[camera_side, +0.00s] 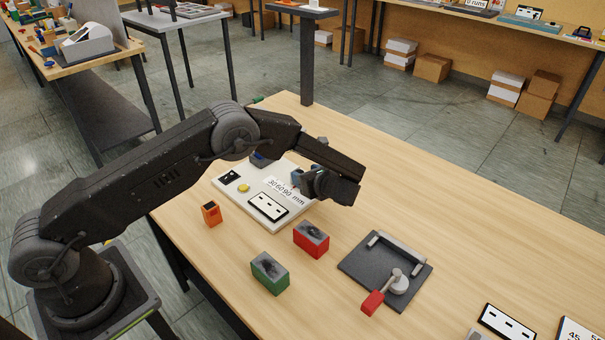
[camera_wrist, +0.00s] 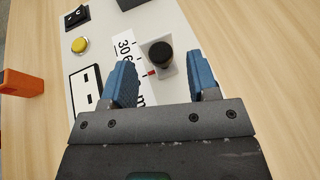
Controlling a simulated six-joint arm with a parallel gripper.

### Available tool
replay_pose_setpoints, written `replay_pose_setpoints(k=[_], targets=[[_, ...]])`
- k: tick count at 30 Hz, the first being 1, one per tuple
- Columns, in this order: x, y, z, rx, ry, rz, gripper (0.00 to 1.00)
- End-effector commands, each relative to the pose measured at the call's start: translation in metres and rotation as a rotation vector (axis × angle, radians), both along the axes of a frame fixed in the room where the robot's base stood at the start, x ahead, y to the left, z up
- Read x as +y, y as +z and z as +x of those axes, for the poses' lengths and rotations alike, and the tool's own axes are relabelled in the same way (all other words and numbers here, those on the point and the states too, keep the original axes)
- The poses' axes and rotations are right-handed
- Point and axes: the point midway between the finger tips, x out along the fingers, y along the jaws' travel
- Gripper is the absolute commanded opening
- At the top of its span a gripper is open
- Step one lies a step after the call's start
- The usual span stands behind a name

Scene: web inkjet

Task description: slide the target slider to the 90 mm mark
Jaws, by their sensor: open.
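The white panel (camera_side: 228,193) lies on the table and carries a printed scale (camera_side: 286,190) reading 30, 60, 90 mm. In the wrist view the slider is a pale block with a round black knob (camera_wrist: 160,55) and a small red pointer (camera_wrist: 152,72) on its left side. My gripper (camera_wrist: 160,64) is open, with one blue finger on each side of the knob and visible gaps to both. The left finger covers part of the scale (camera_wrist: 124,46), so the pointer's exact reading cannot be told. In the side view my gripper (camera_side: 306,174) is over the panel's right part and hides the slider.
The panel also bears a yellow button (camera_wrist: 80,46), a black rocker switch (camera_wrist: 76,16) and a socket plate (camera_side: 268,206). An orange block (camera_side: 211,213), a red block (camera_side: 311,239), a green block (camera_side: 269,273) and a dark plate with a red-handled lever (camera_side: 372,303) stand nearby.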

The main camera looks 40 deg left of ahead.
Motion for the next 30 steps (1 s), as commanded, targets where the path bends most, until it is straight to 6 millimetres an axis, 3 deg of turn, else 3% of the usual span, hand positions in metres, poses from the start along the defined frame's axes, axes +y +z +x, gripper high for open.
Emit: replay_pose_setpoints(k=[9, 15, 30], targets=[[-0.065, 0.028, -0.017, -0.001, -0.003, 0.0, 0.54], [-0.091, 0.039, -0.024, -0.001, -0.002, 0.0, 0.54], [-0.1, 0.044, -0.027, -0.001, 0.003, -0.002, 0.54]])
